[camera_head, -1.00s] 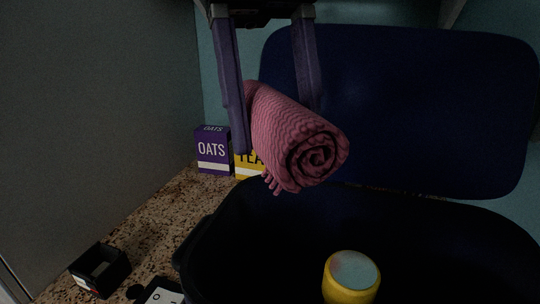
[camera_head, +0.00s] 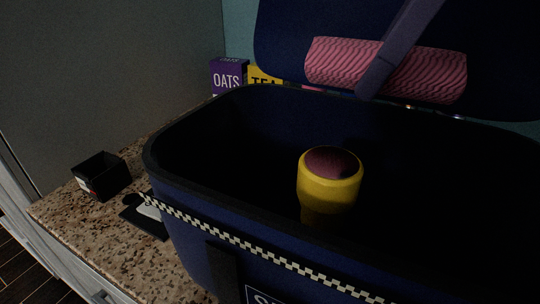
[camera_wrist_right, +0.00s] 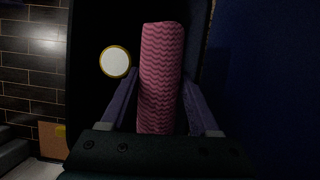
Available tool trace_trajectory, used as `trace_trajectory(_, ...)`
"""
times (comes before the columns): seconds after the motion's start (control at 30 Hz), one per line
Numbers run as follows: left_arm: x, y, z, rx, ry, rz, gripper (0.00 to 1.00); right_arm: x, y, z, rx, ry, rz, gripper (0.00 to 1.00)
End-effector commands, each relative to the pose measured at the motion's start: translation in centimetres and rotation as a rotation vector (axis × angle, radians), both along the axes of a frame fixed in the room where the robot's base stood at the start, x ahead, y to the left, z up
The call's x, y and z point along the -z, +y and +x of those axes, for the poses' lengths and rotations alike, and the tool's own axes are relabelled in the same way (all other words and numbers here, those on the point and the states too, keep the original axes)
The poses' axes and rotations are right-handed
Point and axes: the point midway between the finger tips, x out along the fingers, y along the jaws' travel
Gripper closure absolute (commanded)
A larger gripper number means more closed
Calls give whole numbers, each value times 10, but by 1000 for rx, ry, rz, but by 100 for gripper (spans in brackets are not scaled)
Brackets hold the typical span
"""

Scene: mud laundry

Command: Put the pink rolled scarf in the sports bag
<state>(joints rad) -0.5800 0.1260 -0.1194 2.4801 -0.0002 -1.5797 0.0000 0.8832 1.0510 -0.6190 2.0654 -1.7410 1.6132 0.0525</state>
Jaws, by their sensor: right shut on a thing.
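The pink rolled scarf (camera_head: 330,62) is held crosswise in my right gripper (camera_head: 374,76), in front of the raised lid at the back of the bag in the head view. In the right wrist view the scarf (camera_wrist_right: 161,75) stands lengthwise between the two purple fingers of my right gripper (camera_wrist_right: 160,100), which is shut on it. The dark blue sports bag (camera_head: 195,222) is open, with its lid (camera_head: 285,40) up behind. A yellow cylindrical container (camera_head: 327,192) stands inside the bag. My left gripper is not in view.
A purple oats box (camera_head: 228,78) and a yellow tea box (camera_head: 264,75) stand behind the bag. A small black open box (camera_head: 101,176) and a dark flat item (camera_head: 145,218) lie on the speckled counter (camera_head: 80,222) to the left.

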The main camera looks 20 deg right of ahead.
Motion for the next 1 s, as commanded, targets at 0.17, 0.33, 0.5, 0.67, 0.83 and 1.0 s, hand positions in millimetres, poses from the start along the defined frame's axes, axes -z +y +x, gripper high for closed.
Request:
trace_trajectory(0.17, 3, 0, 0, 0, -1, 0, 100, 18, -2, 0, 63, 7, 0, 98)
trace_trajectory(0.33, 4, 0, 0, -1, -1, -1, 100, 66, -3, -2, 63, 12, -1, 98)
trace_trajectory(0.5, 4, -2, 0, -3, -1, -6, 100, 114, -2, -1, 62, 12, 2, 98)
trace_trajectory(0.67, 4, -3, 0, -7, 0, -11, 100, 146, -2, -1, 61, 7, 2, 98)
trace_trajectory(0.83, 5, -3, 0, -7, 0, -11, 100, 161, -2, 0, 61, 5, 1, 98)
trace_trajectory(1.0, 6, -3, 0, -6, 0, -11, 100, 189, -2, 0, 61, 8, 1, 98)
